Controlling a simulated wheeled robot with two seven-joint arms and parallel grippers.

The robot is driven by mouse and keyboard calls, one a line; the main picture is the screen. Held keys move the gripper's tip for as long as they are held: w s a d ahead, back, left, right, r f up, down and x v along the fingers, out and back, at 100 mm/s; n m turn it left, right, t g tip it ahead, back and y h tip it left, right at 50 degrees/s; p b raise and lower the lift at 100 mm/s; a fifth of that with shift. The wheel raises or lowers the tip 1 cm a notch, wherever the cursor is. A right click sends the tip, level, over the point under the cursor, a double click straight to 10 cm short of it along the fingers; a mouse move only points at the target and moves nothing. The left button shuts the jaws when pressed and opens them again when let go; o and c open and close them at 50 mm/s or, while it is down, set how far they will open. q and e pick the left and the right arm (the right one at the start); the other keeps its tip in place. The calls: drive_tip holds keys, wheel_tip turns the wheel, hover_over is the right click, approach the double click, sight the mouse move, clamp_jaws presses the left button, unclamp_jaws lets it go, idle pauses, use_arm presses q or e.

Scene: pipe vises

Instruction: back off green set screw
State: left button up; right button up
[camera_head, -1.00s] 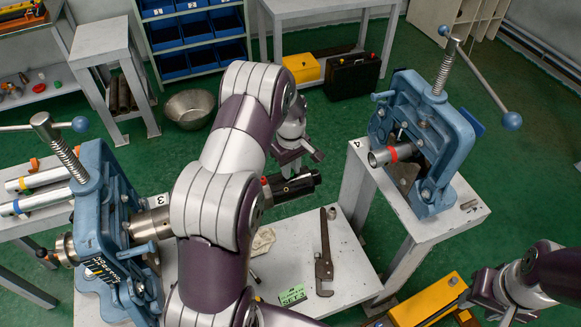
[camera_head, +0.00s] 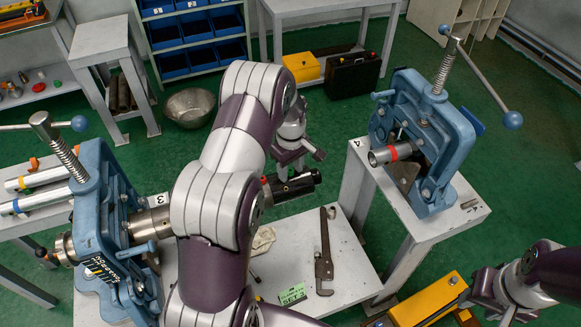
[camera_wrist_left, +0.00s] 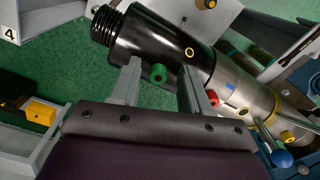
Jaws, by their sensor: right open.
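The green set screw (camera_wrist_left: 158,73) is a small round knob with a dark centre on a black cylinder (camera_wrist_left: 145,45) in the left wrist view. My left gripper (camera_wrist_left: 161,68) is open, one finger on each side of the green screw, with visible gaps to it. A red screw (camera_wrist_left: 212,98) sits just right of the right finger. In the head view my left gripper (camera_head: 293,158) is above the black cylinder (camera_head: 292,187); the green screw cannot be made out there. My right gripper (camera_head: 490,308) is open and empty at the lower right.
A blue vise (camera_head: 105,225) at left holds the metal pipe (camera_head: 150,222) in line with the black cylinder. Another blue vise (camera_head: 425,145) stands at right. A pipe wrench (camera_head: 324,255) and a green tag (camera_head: 292,294) lie on the bench (camera_head: 350,275).

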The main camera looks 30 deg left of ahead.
sight(291, 170)
use_arm(q)
drive_tip(key=shift+w+r, duration=0.1)
drive_tip(key=shift+r, duration=0.2)
wheel_tip(291, 170, up, 6)
drive_tip(key=shift+f+b, duration=0.1)
drive_tip(key=shift+b, duration=0.9)
wheel_tip(291, 170, up, 6)
drive_tip(key=p, duration=0.2)
drive_tip(key=shift+p, duration=0.3)
